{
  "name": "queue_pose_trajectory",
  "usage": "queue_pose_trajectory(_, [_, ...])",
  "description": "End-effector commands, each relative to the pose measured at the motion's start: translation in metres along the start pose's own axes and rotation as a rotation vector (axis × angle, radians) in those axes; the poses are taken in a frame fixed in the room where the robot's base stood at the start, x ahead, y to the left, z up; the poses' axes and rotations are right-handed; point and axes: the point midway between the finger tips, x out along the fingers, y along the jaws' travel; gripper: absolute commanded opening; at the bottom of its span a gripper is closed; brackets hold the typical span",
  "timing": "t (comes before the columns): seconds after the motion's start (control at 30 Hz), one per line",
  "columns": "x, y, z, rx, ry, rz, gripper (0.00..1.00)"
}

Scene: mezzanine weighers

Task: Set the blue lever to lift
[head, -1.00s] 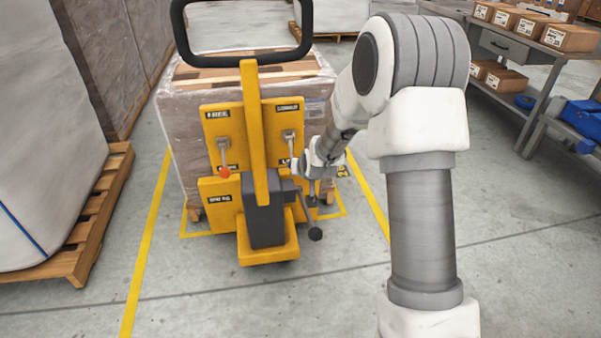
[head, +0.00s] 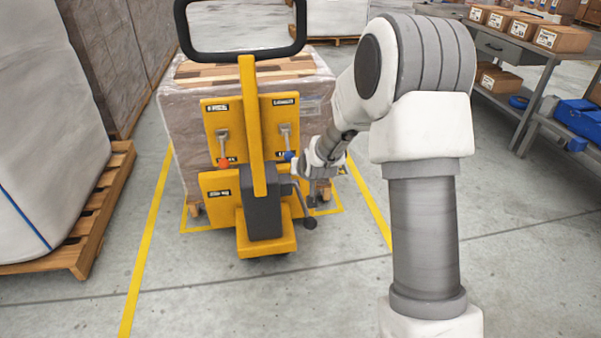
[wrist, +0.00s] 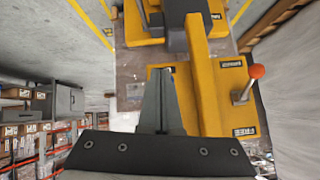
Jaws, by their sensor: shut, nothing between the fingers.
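The blue lever (head: 289,156) is on the right panel of the yellow pallet truck (head: 253,130). Its grey arm hangs down, with the blue knob at the lower end beside the lower label. The label's text is too small or covered to read surely. My gripper (head: 299,168) is just right of and below the blue knob; I cannot tell whether they touch. In the wrist view, my gripper (wrist: 163,72) has its fingers together, with nothing held, over the yellow panel.
A second lever with an orange-red knob (head: 224,164) hangs on the left panel; it also shows in the wrist view (wrist: 256,71). The truck's upright and black handle (head: 243,55) stand between. A wrapped pallet load is behind, and a shelf bench (head: 520,60) is at right.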

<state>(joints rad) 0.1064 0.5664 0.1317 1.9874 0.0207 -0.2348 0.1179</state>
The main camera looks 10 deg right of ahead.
Motion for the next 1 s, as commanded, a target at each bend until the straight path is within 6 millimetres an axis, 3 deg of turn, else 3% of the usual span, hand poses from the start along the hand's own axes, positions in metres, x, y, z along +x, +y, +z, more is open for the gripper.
queue_pose_trajectory(0.77, [-0.004, -0.001, -0.003, -0.003, 0.001, 0.0, 0.0])
queue_pose_trajectory(0.87, [-0.019, -0.003, -0.008, -0.014, -0.006, 0.003, 0.0])
queue_pose_trajectory(1.0, [-0.062, -0.007, -0.018, -0.044, -0.032, 0.013, 0.0])
